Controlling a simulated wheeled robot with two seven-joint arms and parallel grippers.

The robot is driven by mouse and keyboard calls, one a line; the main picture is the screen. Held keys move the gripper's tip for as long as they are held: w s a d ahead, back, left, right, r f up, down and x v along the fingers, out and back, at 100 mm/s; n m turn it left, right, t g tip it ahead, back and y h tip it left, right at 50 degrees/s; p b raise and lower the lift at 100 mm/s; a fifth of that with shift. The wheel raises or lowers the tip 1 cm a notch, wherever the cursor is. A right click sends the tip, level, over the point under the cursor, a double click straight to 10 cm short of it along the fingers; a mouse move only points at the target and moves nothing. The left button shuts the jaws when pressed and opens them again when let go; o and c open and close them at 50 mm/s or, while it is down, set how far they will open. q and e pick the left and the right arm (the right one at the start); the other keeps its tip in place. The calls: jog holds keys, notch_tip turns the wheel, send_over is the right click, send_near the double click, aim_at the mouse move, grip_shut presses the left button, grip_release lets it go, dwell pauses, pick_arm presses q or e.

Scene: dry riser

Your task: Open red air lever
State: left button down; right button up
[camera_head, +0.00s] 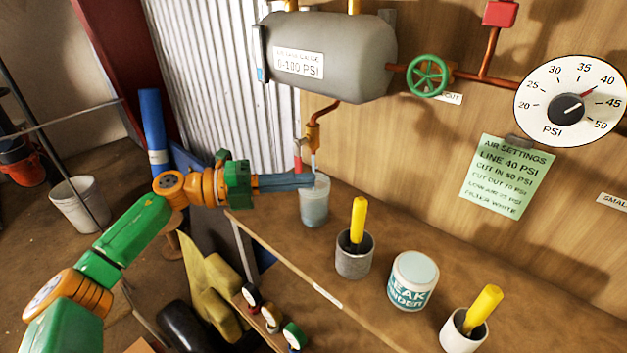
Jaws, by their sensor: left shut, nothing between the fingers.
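A small red lever (298,160) hangs beside the orange drain pipe (313,135) under the grey tank (335,62). My left gripper (308,180) reaches in from the left, just below the red lever and in front of the upper part of a clear jar (314,208). Its fingers are shut with nothing between them. I cannot tell whether the fingertips touch the lever or the jar. My right gripper is not in view.
A green handwheel (428,75) and a pressure dial (572,101) are on the wall piping. On the bench (400,325) stand a grey cup (354,260) with a yellow-handled tool, a leak-finder tub (413,282) and a white cup (462,332). A white bucket (80,203) stands on the floor.

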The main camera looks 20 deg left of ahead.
pick_arm(q)
jog(key=w+b+v, duration=0.1)
jog(key=b+v, duration=0.1)
jog(key=v, duration=0.6)
jog(key=shift+a+f, duration=0.4)
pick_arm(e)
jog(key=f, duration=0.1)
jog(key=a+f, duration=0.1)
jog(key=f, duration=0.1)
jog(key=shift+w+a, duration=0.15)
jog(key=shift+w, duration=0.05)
pick_arm(q)
jog(key=shift+w+a, duration=0.1)
